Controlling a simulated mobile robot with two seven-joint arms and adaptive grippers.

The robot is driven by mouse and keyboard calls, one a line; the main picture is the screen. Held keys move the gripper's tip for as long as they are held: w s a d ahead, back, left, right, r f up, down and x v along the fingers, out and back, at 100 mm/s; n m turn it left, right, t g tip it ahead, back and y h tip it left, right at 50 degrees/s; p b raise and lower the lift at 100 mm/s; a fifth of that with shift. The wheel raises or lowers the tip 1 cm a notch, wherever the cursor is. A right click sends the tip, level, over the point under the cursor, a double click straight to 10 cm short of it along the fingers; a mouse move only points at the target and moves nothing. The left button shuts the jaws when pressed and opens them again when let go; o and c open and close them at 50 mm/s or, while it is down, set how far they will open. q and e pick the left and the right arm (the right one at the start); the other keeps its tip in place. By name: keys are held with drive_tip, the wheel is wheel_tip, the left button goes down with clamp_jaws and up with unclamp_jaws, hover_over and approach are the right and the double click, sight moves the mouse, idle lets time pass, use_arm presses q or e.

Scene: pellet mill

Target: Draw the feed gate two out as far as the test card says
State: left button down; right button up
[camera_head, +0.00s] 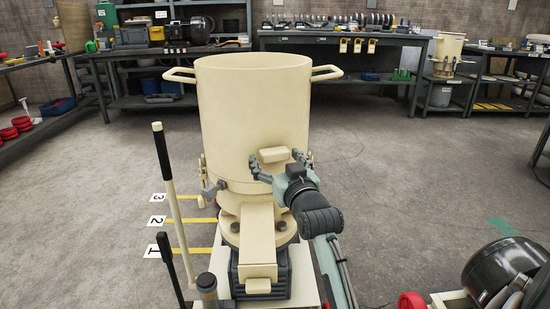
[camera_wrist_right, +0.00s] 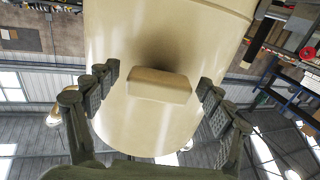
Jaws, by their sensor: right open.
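The cream pellet mill has a wide open drum (camera_head: 250,110) with two side handles. A flat cream sloping slab (camera_head: 258,232) runs down its front and has a small block (camera_head: 259,285) at its lower end. I cannot tell which part is feed gate two. My right gripper (camera_head: 275,160) is open at the drum's front. Its fingers stand either side of a cream rounded block (camera_head: 273,154), apart from it. The wrist view also shows this block (camera_wrist_right: 160,86) between the spread fingers (camera_wrist_right: 159,82). No readable test card shows. My left gripper is out of view.
Yellow floor strips carry number plates 1 (camera_head: 158,246), 2 (camera_head: 157,222) and 3 (camera_head: 158,198). A long cream lever (camera_head: 170,185) with a black grip stands left of the mill. A black drum (camera_head: 500,270) is at lower right. Loaded workbenches (camera_head: 345,35) line the back; open floor lies between.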

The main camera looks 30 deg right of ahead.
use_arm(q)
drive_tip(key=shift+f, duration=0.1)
use_arm(e)
drive_tip(key=shift+w, duration=0.25)
drive_tip(key=shift+c, duration=0.5)
